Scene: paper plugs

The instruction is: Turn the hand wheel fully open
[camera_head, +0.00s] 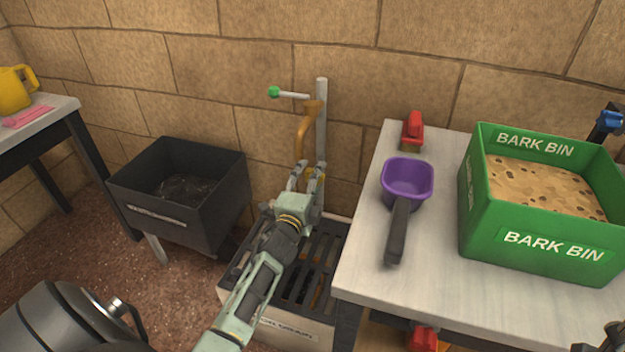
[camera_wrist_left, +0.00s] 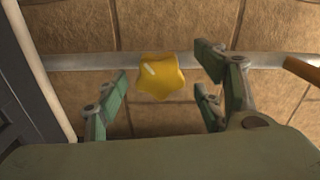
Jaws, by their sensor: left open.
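The yellow hand wheel (camera_wrist_left: 162,77) sits on a grey pipe (camera_wrist_left: 130,61) in the left wrist view, with a lobed rim and a pale mark on its face. In the head view only a little yellow of it shows (camera_head: 320,174), low on the upright pipe (camera_head: 321,115). My left gripper (camera_head: 308,178) is open in front of the wheel. In the wrist view its green fingers stand on either side of the wheel, with gaps showing. My right gripper is not clearly in view.
A copper-coloured spout (camera_head: 301,140) and a green-knobbed lever (camera_head: 290,95) are above the gripper. A slatted grate box (camera_head: 290,325) is below. A dark bin (camera_head: 180,222) stands left. The right table (camera_head: 370,270) holds a purple scoop (camera_head: 407,180) and a green bark bin (camera_head: 530,262).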

